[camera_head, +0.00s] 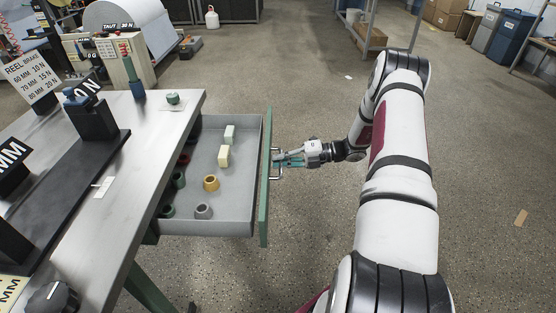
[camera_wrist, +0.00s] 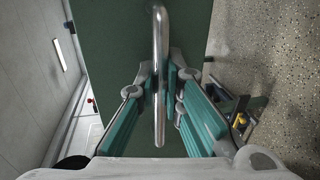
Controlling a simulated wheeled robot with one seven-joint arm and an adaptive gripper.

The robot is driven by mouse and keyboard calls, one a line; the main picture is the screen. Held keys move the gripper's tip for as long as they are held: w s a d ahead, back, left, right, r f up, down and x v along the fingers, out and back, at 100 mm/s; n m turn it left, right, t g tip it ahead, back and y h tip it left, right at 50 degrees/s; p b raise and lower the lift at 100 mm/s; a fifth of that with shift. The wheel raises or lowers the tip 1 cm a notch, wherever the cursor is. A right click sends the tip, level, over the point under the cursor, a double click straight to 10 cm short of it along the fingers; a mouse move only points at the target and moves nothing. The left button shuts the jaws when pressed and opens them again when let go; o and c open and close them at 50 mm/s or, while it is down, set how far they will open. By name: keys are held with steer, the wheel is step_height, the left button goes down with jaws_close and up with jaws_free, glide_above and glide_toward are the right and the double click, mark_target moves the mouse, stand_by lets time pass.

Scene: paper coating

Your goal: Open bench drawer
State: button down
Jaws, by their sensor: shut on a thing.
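The bench drawer (camera_head: 240,222) stands pulled out to the right of the bench, with its grey tray showing from above. Its green front panel (camera_head: 265,205) carries a metal handle (camera_head: 275,163) on the outer face. My gripper (camera_head: 285,160) reaches in from the right and is shut on this handle. In the wrist view the handle (camera_wrist: 160,25) is a bent bar running between the two teal fingers (camera_wrist: 161,95), in front of the green panel (camera_wrist: 110,30). Inside the drawer are two cream blocks (camera_head: 224,155), a yellow ring (camera_head: 211,183), a grey ring (camera_head: 203,211) and several dark green and red pieces.
The bench top (camera_head: 150,140) holds a black fixture (camera_head: 92,118), a small green-topped piece (camera_head: 173,98) and a black knob (camera_head: 48,297). Blue bins (camera_head: 508,40) and boxes stand far back right.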

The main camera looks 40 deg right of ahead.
steer(key=c, duration=2)
jaws_free()
steer(key=shift+o, duration=0.2)
steer(key=v, duration=1.2)
